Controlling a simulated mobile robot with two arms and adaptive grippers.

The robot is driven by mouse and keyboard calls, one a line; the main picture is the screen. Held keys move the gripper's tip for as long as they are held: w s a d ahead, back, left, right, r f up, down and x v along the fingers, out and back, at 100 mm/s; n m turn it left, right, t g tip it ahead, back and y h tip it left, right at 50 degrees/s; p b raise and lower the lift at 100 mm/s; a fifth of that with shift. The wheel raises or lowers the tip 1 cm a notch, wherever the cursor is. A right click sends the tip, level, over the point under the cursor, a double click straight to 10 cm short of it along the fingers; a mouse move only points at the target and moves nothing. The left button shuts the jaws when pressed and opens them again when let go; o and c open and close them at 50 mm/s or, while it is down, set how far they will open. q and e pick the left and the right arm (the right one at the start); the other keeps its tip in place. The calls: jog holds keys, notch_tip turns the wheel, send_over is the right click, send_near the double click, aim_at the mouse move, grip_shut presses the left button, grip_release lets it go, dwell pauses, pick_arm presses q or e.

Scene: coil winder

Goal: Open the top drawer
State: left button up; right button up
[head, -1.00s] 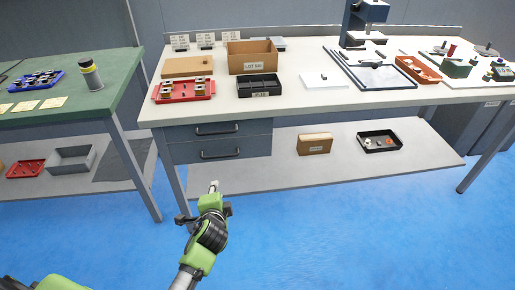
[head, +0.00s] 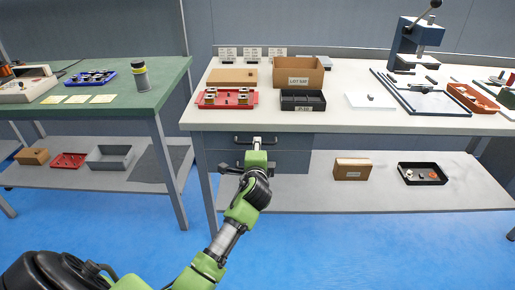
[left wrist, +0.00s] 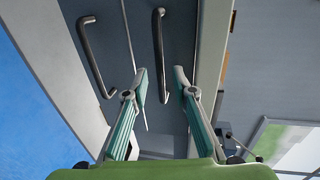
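The top drawer (head: 292,141) is under the left part of the white workbench, and its front looks flush and closed. Its dark bar handle (head: 243,140) also shows in the left wrist view (left wrist: 158,40). The lower drawer has a similar handle (left wrist: 92,55), mostly hidden behind my gripper in the head view. My left gripper (head: 257,143) is in front of the drawers at the top handle. In the left wrist view its fingers (left wrist: 160,78) are open, one on each side of the top handle; I see no contact. My right gripper is not in view.
The white workbench (head: 350,121) overhangs the drawers and carries a red tray (head: 228,105), a cardboard box (head: 298,72) and a black bin (head: 302,101). A green table (head: 120,107) stands left. The lower shelf (head: 310,197) extends beneath the drawers. Blue floor in front is clear.

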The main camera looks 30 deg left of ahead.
pick_arm(q)
jog(key=shift+x, duration=1.15)
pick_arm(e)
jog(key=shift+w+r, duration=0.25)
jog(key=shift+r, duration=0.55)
pick_arm(q)
grip_shut()
jog(key=shift+s+d, duration=0.1)
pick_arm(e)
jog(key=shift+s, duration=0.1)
